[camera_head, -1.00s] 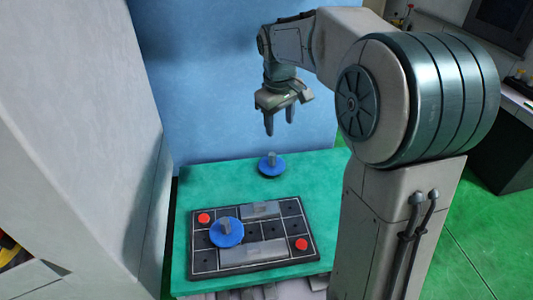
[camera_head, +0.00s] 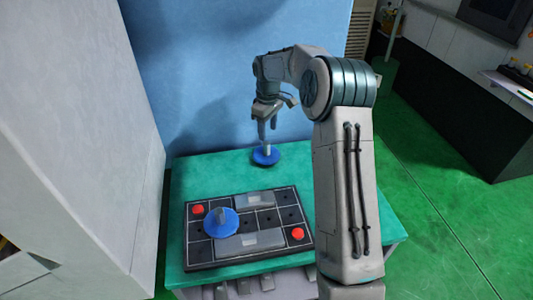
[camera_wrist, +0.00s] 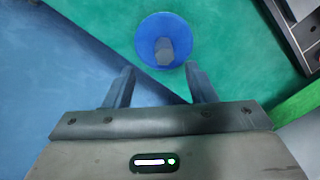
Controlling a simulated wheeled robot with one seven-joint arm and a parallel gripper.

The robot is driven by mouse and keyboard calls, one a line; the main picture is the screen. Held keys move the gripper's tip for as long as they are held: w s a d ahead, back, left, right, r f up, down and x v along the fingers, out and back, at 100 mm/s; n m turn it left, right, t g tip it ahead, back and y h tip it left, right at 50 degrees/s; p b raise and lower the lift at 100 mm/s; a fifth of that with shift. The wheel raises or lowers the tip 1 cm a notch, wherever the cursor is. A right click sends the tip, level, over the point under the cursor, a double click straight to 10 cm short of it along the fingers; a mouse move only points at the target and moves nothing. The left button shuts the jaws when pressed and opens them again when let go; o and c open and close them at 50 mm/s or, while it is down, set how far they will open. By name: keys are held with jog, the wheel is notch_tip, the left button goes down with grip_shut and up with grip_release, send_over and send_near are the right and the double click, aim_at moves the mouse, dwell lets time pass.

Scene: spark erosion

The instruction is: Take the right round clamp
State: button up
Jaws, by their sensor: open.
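A round clamp, a blue disc with a grey upright post (camera_head: 266,156), stands on the green table top behind the black board. It is the right one of two in the head view. In the wrist view the clamp (camera_wrist: 163,35) lies just beyond my fingertips, its post between their lines. My gripper (camera_head: 267,132) points down just above this clamp, open and empty; its two fingers also show apart in the wrist view (camera_wrist: 160,78). A second round clamp (camera_head: 221,222) sits on the left part of the black board.
A blue wall (camera_head: 220,70) rises behind the green table (camera_head: 200,172). A pale cabinet (camera_head: 90,130) stands at the left.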

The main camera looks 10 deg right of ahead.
aim_at(266, 143)
jog(key=f, duration=0.2)
jog(key=f+p, duration=0.1)
jog(key=f, duration=0.4)
jog(key=shift+s+a+f+p, duration=0.15)
jog(key=shift+s+a+p, duration=0.05)
jog(key=shift+a+p, duration=0.1)
grip_shut()
